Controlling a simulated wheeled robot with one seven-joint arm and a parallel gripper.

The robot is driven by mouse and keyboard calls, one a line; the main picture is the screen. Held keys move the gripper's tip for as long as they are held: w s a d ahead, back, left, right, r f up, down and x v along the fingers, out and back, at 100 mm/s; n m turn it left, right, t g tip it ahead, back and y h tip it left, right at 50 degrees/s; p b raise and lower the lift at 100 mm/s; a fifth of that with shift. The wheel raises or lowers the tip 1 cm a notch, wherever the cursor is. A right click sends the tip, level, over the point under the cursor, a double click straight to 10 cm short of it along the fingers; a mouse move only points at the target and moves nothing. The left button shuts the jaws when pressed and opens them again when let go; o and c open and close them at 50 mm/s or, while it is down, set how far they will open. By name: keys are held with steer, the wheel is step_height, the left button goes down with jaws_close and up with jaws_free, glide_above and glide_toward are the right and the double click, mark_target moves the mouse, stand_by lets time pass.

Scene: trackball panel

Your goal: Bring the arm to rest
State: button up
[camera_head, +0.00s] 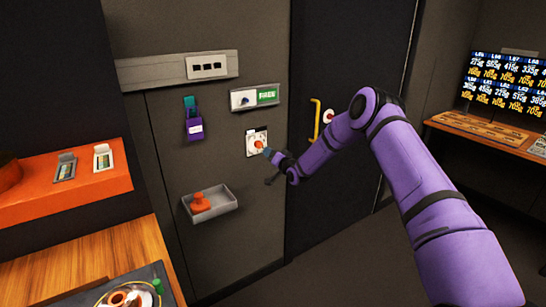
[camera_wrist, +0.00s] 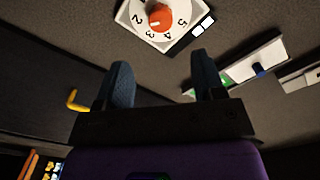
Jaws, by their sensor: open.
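My purple arm reaches from the right in the head view to the grey wall. My gripper (camera_head: 268,153) is at its end, just in front of a white square dial panel with an orange knob (camera_head: 258,144). In the wrist view my gripper (camera_wrist: 160,82) has its two blue fingers apart with nothing between them. The orange knob (camera_wrist: 159,16) shows beyond the fingertips, on a white dial plate (camera_wrist: 139,17) with numbers. A gap shows between the fingers and the knob in the wrist view.
A lock unit (camera_head: 254,97) with a green label sits above the dial. A grey tray (camera_head: 212,205) with an orange object is below. A yellow handle (camera_head: 315,119) is on the dark door (camera_head: 345,60). A wooden desk (camera_head: 490,130) stands right, an orange shelf (camera_head: 60,195) left.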

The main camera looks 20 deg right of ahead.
stand_by(0.3)
steer(key=s+r+n+g+h, duration=0.15)
steer(key=s+r, duration=0.35)
steer(key=r, duration=0.6)
steer(key=s+r+n+g+h, duration=0.1)
steer(key=s+r+n+g, duration=0.15)
steer(key=s+r, duration=0.65)
steer(key=s+d+r+g+h, duration=0.2)
steer(key=s+r+g+h, duration=0.1)
steer(key=s+r, duration=1.2)
steer(key=s+d+f+g, duration=0.1)
steer(key=s+g, duration=0.4)
steer(key=s, duration=3.2)
steer(key=shift+s+d+f, duration=0.2)
steer(key=shift+d+f, duration=0.2)
